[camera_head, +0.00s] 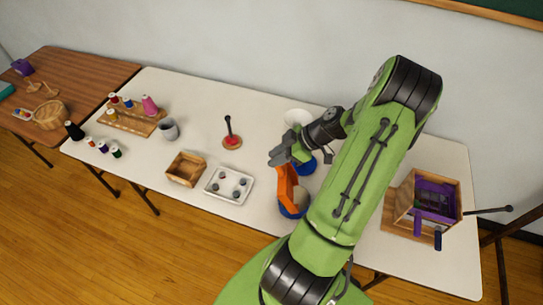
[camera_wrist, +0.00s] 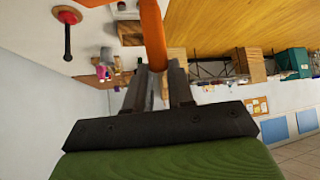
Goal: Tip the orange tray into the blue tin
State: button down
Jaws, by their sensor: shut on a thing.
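My gripper (camera_head: 281,156) is shut on the orange tray (camera_head: 286,188), which hangs steeply tilted below the jaws. In the wrist view the orange tray (camera_wrist: 152,35) shows as an edge-on strip between the two fingers (camera_wrist: 159,82). A blue round container (camera_head: 290,212), seemingly the blue tin, shows low beside and under the tray's lower end. My arm covers part of it, and its inside is not clear. Another blue piece (camera_head: 308,166) shows just behind the gripper; I cannot tell what it is. The tray's contents are hidden.
A white tray (camera_head: 211,196) with small pieces, a wooden box (camera_head: 184,179) and a red-based stand (camera_head: 232,141) lie left of my gripper. A white round thing (camera_head: 298,117) is behind. A wooden box with purple inside (camera_head: 401,216) stands right. Spools and a grey cup (camera_head: 169,130) are further left.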

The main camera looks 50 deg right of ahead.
jog(key=shift+s+d+r+t+y, duration=0.15)
jog(key=shift+s+d+r+t, duration=0.05)
jog(key=shift+s+d, duration=0.25)
jog(key=shift+s+d+r+t+y, duration=0.15)
jog(key=shift+s+d+t, duration=0.05)
jog(key=shift+s+d, duration=0.2)
jog(key=s+d+t+y+p, duration=0.2)
jog(key=s+d+t+y, duration=0.1)
jog(key=s+d, duration=0.4)
jog(key=shift+s+f+t+y, duration=0.3)
jog(key=shift+s+t, duration=0.2)
jog(key=shift+s, duration=0.2)
dwell(0.3)
dwell(1.2)
